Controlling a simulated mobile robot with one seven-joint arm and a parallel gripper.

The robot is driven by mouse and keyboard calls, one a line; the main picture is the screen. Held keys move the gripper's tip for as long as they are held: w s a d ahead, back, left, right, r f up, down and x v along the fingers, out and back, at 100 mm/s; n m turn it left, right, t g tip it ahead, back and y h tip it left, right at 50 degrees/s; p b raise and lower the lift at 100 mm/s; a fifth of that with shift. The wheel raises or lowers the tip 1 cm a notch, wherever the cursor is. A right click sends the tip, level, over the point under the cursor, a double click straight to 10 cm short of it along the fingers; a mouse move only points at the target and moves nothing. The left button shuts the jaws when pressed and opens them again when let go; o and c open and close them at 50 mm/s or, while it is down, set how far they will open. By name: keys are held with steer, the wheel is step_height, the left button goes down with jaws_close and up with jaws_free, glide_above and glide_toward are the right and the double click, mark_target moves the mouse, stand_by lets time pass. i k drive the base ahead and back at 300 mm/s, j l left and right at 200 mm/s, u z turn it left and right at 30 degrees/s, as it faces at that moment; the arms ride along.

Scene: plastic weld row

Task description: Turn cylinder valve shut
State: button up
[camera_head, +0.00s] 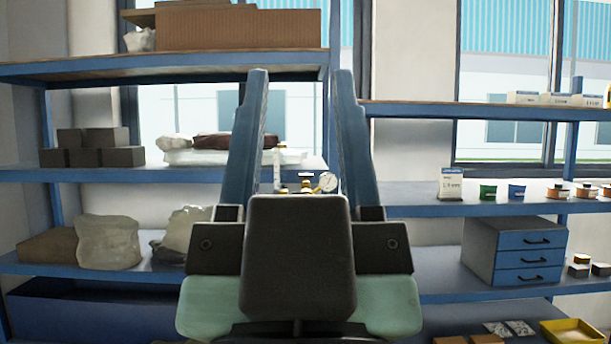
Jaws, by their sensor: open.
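My gripper (300,85) is in the middle of the head view, with its two long blue fingers spread apart and nothing between the tips. Beyond it, low between the fingers, a small round pressure gauge (328,182) and a brass fitting (306,184) show. They seem to belong to a cylinder valve assembly. The gripper's dark body hides what is below them, so the cylinder and most of the valve cannot be seen. I cannot tell how far the fingers are from the fitting, but no contact shows.
Blue shelving (150,174) spans the left, holding dark boxes (98,157) and bags (108,241). A right-hand shelf (411,211) holds small tubs and a blue drawer cabinet (513,252). A cardboard box (238,28) is on the top shelf. Windows are behind.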

mark_target(306, 176)
steer(key=i+u, duration=0.2)
steer(key=i, duration=1.2)
